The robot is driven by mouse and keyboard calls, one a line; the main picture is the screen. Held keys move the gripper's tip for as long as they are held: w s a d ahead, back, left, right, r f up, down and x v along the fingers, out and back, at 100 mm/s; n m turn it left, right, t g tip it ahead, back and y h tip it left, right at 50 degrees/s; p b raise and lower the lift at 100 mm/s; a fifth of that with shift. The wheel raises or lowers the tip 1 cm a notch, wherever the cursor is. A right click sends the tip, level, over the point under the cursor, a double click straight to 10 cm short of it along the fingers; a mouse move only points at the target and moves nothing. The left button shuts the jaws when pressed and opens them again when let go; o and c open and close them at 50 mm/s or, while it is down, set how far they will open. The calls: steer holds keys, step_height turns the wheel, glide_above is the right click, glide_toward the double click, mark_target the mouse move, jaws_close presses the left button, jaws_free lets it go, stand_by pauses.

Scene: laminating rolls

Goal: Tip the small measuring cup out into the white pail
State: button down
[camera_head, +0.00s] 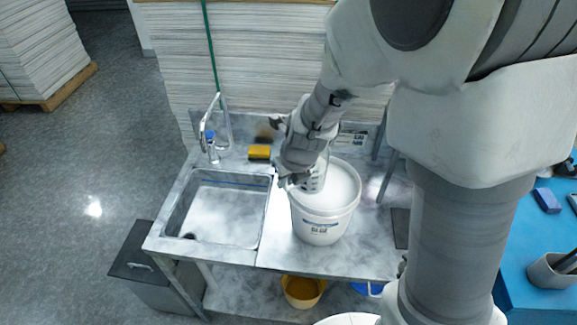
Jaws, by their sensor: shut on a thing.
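The white pail (322,226) stands on the metal counter, right of the sink, with a label on its front. My gripper (290,182) is over the left part of the pail's rim, coming down from the upper right. A small clear cup with dark markings (316,178) shows at my gripper, over the pail's opening, and the gripper is shut on it. The cup looks tilted, but its mouth and contents are hard to make out. The pail's inside looks white; the gripper and cup hide its left part.
A sink (218,208) with a faucet (210,140) lies left of the pail. A yellow and black sponge (260,152) lies behind the sink. Tall paper stacks (260,60) stand behind the counter. A yellow bucket (302,290) sits below. A blue table (540,250) is at right.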

steer(key=shift+w+r, duration=0.1)
steer(key=shift+w, duration=0.15)
steer(key=shift+s+r+g+y, duration=0.1)
steer(key=shift+r+g+y, duration=0.2)
steer(key=shift+r, duration=0.15)
steer(key=shift+b, duration=0.6)
steer(key=shift+a+r+m+g+y+b, duration=0.15)
steer(key=shift+r+m+g+y+b, duration=0.3)
steer(key=shift+r+y+b, duration=0.4)
steer(key=y+b, duration=0.1)
steer(key=g+y+b, duration=0.1)
steer(key=shift+d+r+g+b, duration=0.2)
steer(key=shift+r+g+b, duration=0.05)
steer(key=shift+r+b, duration=0.15)
steer(key=shift+d+r+m+y+p, duration=0.1)
steer(key=shift+r+m+y+p, duration=0.25)
steer(key=shift+y+p, duration=0.3)
steer(key=shift+w+d+r+g+y+p, duration=0.1)
steer(key=shift+w+d+g+y+p, duration=0.25)
steer(key=shift+g+y+p, duration=0.55)
